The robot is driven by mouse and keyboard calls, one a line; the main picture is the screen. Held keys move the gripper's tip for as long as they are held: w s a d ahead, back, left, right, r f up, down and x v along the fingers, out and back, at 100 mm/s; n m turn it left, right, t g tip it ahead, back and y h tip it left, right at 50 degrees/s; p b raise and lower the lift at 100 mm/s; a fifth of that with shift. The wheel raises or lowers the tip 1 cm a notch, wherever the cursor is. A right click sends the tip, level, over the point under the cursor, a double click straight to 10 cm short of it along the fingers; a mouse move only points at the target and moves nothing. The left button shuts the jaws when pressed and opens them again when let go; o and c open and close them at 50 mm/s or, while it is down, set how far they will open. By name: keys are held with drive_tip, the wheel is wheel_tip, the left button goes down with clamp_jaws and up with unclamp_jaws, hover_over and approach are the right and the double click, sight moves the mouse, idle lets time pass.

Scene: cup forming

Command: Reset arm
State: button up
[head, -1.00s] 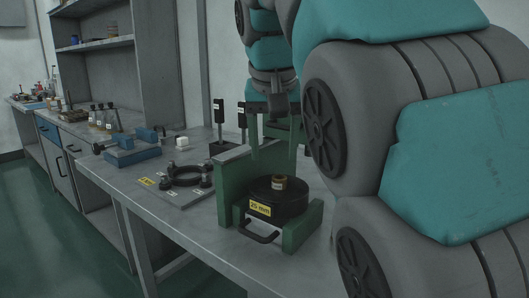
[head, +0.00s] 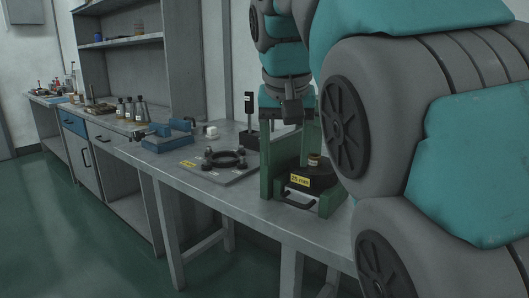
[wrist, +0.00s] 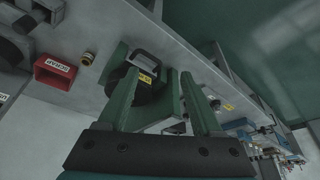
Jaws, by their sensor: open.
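My gripper (head: 288,145) hangs downward over the bench with its two long green fingers spread apart and nothing seen between them. In the wrist view my gripper (wrist: 158,75) also shows as two green fingers on a dark mount. Below it, a green holder (head: 331,196) carries a round black block (head: 313,178) with a yellow "25 mm" label and a front handle.
A grey plate with a black ring (head: 224,158) lies left of the holder. A blue vise (head: 168,138), a white cube (head: 211,131) and bottles (head: 130,110) stand farther along the bench. A dark stand (head: 249,135) is behind.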

drive_tip(key=s+d+f+g, duration=0.2)
drive_tip(key=s+d+f, duration=0.25)
drive_tip(key=f, duration=0.35)
drive_tip(key=s+d+f+g, duration=0.1)
drive_tip(key=s+d+f, duration=0.35)
drive_tip(key=f, duration=0.45)
drive_tip(key=s+d+f+n+g, duration=0.1)
drive_tip(key=s+d+f+g, duration=0.1)
drive_tip(key=s+f, duration=1.4)
drive_tip(key=shift+s+d+f+g, duration=0.2)
drive_tip(key=shift+s+f+g, duration=0.25)
drive_tip(key=shift+s, duration=0.55)
